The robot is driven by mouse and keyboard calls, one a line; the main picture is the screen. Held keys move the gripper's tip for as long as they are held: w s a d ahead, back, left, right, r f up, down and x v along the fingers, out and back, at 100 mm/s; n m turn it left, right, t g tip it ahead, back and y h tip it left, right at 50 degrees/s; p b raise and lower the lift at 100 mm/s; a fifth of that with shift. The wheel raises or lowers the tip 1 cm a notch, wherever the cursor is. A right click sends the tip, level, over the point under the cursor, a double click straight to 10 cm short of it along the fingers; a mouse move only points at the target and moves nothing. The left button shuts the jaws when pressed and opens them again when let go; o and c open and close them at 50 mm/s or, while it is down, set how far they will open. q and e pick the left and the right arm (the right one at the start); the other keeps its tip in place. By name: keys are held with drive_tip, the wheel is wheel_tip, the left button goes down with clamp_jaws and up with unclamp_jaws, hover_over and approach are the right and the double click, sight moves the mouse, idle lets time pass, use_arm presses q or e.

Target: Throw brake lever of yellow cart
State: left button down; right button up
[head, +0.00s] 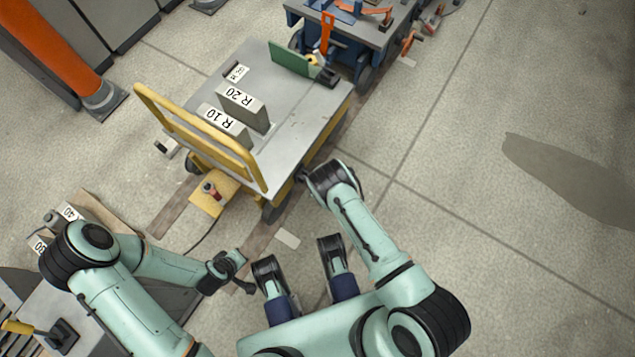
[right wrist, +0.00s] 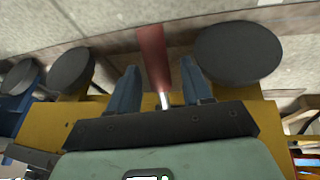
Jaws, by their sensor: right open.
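The yellow cart (head: 295,130) has a grey top and a yellow push handle (head: 200,135). Its yellow frame also shows in the right wrist view (right wrist: 255,95), with black wheels on both sides. The red brake lever (right wrist: 153,55) on a short metal rod shows between my right gripper's two fingers (right wrist: 160,90). The fingers stand apart, with gaps on both sides of the lever. In the head view, my right gripper (head: 306,176) is at the cart's near side, and the lever there is hidden. My left gripper (head: 243,275) is away from the cart, too small to read.
Blocks marked R 10 (head: 224,127) and R 20 (head: 243,106) stand on the cart, with a green plate (head: 290,59) behind. A blue cart (head: 350,30) stands beyond it. A grey bench (head: 90,315) is at lower left. The floor at right is clear.

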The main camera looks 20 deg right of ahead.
use_arm(q)
drive_tip(key=shift+w+a+f, duration=0.25)
drive_tip(key=shift+w, duration=0.15)
use_arm(e)
drive_tip(key=shift+w+f, duration=0.25)
drive_tip(key=shift+f, duration=0.2)
clamp_jaws()
use_arm(q)
drive_tip(key=shift+s+f, duration=0.1)
